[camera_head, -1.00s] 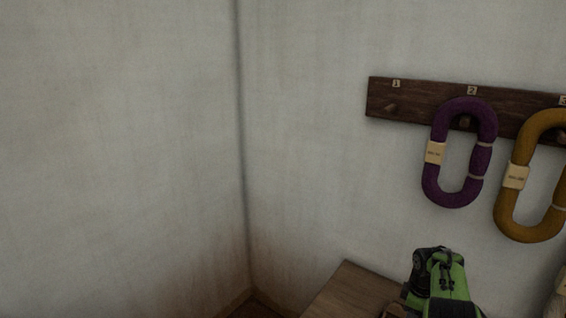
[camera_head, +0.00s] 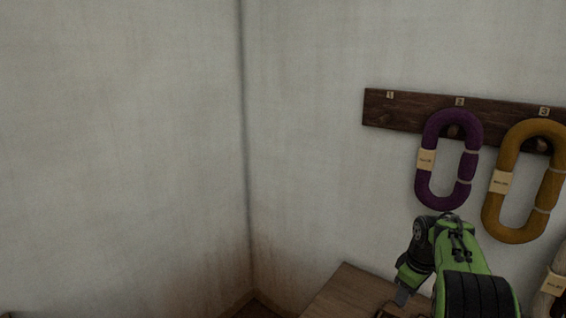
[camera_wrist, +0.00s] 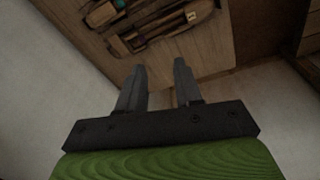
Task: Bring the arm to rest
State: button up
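My arm (camera_head: 462,255), green and black, rises at the lower right of the head view, in front of the wall and over a wooden table top. In the wrist view my gripper (camera_wrist: 160,68) has its two grey fingers apart, with nothing between them. The fingers point toward a wooden table top (camera_wrist: 215,50).
A dark wooden peg rail (camera_head: 385,108) on the wall holds a purple yarn hank (camera_head: 424,185) and a mustard one (camera_head: 500,205); a pale hank (camera_head: 552,285) shows at right. Peg 1 looks bare. Wooden shuttle-like pieces (camera_wrist: 165,25) lie on the table. The left wall is clear.

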jog(key=s+a+r+m+t+p, duration=0.1)
jog(key=s+a+r+m+p, duration=0.1)
jog(key=s+a+r, duration=0.5)
jog(key=s+a+r+m+t+p, duration=0.15)
jog(key=s+a+r, duration=0.35)
jog(key=r, duration=0.5)
jog(key=s+a+m+t+p, duration=0.1)
jog(key=s+a+m+p, duration=0.1)
jog(key=s, duration=1.9)
jog(key=shift+a+f+m, duration=0.15)
jog(key=shift+a+m, duration=0.7)
jog(key=shift+m, duration=0.1)
